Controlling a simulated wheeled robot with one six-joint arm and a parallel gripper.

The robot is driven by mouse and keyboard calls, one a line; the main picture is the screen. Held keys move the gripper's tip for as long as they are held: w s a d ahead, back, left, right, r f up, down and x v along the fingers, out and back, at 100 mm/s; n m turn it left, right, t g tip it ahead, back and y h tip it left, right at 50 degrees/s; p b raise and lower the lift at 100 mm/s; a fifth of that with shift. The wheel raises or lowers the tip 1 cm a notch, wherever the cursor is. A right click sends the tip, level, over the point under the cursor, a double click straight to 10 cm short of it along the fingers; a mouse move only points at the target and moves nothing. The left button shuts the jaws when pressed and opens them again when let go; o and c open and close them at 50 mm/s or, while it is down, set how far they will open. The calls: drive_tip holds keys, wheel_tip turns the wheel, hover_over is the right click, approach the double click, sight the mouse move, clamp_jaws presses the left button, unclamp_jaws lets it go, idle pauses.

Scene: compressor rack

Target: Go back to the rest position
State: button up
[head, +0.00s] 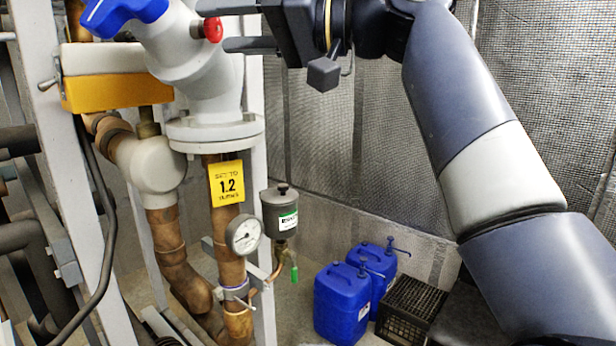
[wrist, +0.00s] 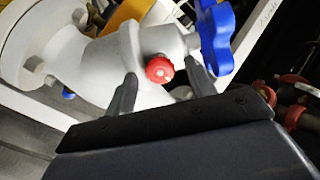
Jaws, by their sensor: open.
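My gripper (head: 215,25) is at the top of the head view, reaching left to the pale grey valve body (head: 200,75). Its two fingers are open, one above and one below a small red knob (head: 213,29) on the valve. In the wrist view the red knob (wrist: 160,68) shows between the fingertips (wrist: 160,66), with a gap on each side. The blue handwheel (head: 122,14) is left of the gripper in the head view, cut by the top edge. It also shows at the upper right of the wrist view (wrist: 217,38).
A yellow "1.2" tag (head: 226,183), pressure gauge (head: 244,234) and grey canister (head: 282,212) are on the pipework below. Blue jerrycans (head: 341,303) and a black crate (head: 409,308) stand on the floor. A white post (head: 254,130) rises behind the valve. Mesh curtain (head: 350,140) hangs behind.

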idle(0.4)
drive_tip(key=b+v, duration=0.2)
drive_tip(key=v, duration=0.9)
drive_tip(key=p+x, duration=0.2)
drive_tip(key=x, duration=0.9)
drive_tip(key=shift+s, duration=0.1)
drive_tip(key=shift+a+r+m, duration=0.1)
drive_tip(key=shift+a+m, duration=0.05)
drive_tip(key=shift+m, duration=0.15)
drive_tip(key=m+p, duration=0.2)
drive_tip(key=m, duration=0.2)
drive_tip(key=shift+m, duration=0.3)
drive_tip(key=m+p, duration=0.2)
drive_tip(key=m, duration=0.2)
drive_tip(key=shift+m+p, duration=0.3)
drive_tip(key=shift+m, duration=0.1)
drive_tip(key=m+p, duration=0.2)
drive_tip(key=m, duration=0.2)
drive_tip(key=shift+m, duration=0.3)
drive_tip(key=shift+m+p, duration=0.6)
drive_tip(key=shift+m, duration=1)
